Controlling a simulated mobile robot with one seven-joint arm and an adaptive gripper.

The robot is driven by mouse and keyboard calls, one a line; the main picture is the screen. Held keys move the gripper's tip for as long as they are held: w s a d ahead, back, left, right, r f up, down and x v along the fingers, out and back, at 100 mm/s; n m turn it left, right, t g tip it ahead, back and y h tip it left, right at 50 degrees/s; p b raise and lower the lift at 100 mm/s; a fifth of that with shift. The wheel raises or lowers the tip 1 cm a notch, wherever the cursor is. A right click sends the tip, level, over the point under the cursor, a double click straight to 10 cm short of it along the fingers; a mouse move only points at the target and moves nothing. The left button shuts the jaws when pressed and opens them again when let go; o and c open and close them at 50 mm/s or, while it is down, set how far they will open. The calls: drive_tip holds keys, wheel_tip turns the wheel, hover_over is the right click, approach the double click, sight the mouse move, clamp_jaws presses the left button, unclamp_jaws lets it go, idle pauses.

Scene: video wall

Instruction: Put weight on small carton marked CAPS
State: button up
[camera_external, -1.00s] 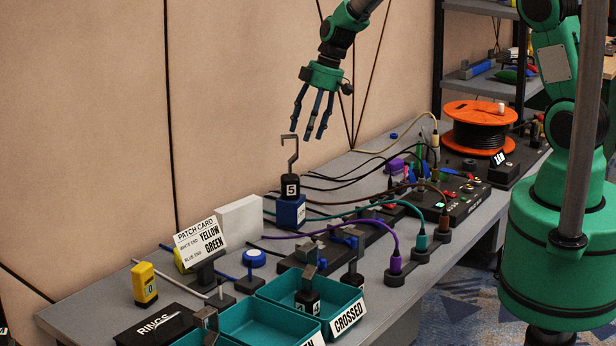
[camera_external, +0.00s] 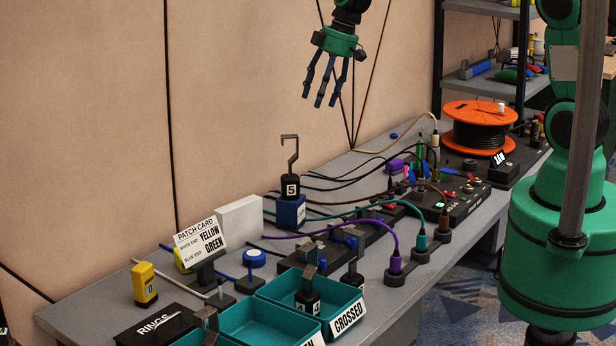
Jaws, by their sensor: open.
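A black weight (camera_external: 290,187) marked 5, with a tall grey hook on top, stands upright on a small blue carton (camera_external: 290,211). The carton has a white label on its side, too small to read. It stands on the grey bench near the wall. My gripper (camera_external: 325,98) hangs above and to the right of the weight's hook, fingers pointing down. It is open and empty, clear of the weight.
Cables arch over the black patch panel (camera_external: 450,200) to the right. An orange cable reel (camera_external: 476,110) stands behind it. A white block (camera_external: 239,216) and the patch card (camera_external: 201,243) stand left of the carton.

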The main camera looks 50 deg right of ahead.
drive_tip(key=s+a+r+m+t+h, duration=0.1)
drive_tip(key=s+a+r+m, duration=0.2)
drive_tip(key=s+r, duration=1.45)
drive_tip(key=s+r+m+t, duration=0.1)
drive_tip(key=s, duration=1.1)
drive_tip(key=s+r+m+t+h, duration=0.1)
drive_tip(key=s+r+m, duration=0.1)
drive_tip(key=s, duration=1)
drive_tip(key=shift+s+d+r+h, duration=0.15)
drive_tip(key=shift+d+r+h, duration=0.1)
drive_tip(key=shift+d+h, duration=0.1)
wheel_tip(320, 180, down, 4)
drive_tip(key=b, duration=0.4)
drive_tip(key=shift+f, duration=0.15)
